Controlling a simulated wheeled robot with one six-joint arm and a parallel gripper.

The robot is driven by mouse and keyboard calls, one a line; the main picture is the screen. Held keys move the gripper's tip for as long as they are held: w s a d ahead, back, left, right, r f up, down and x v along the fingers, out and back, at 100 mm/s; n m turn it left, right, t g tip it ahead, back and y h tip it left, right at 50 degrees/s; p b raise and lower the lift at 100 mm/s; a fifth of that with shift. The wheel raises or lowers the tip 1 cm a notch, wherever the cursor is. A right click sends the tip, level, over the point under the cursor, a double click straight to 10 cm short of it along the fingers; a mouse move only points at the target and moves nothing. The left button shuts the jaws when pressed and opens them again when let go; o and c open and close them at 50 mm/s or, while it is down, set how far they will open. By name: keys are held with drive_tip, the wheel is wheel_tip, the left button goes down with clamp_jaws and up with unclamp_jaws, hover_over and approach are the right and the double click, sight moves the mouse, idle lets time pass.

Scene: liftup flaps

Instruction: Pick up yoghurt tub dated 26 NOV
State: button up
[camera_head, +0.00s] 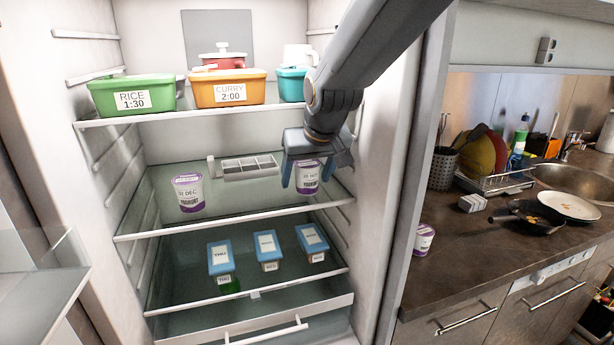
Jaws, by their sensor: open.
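A white and purple yoghurt tub (308,178) stands on the middle fridge shelf, on the right. Its date label is partly shaded and too small to read surely. My gripper (315,174) is open above and around this tub, with one finger on its left and the other on its right; I cannot tell if they touch it. A second yoghurt tub (188,193) stands on the same shelf to the left, with a label that seems to end in DEC. A third similar tub (424,239) stands on the counter, its date unreadable, its left side partly hidden by the fridge edge.
A grey divided tray (245,166) lies on the middle shelf between the tubs. The top shelf holds a green RICE box (131,96), an orange CURRY box (228,90) and a teal pot (292,86). Blue-lidded boxes (267,243) stand on the shelf below.

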drive_tip(key=c, duration=1.2)
drive_tip(key=shift+r+b, duration=0.2)
drive_tip(key=shift+b, duration=0.1)
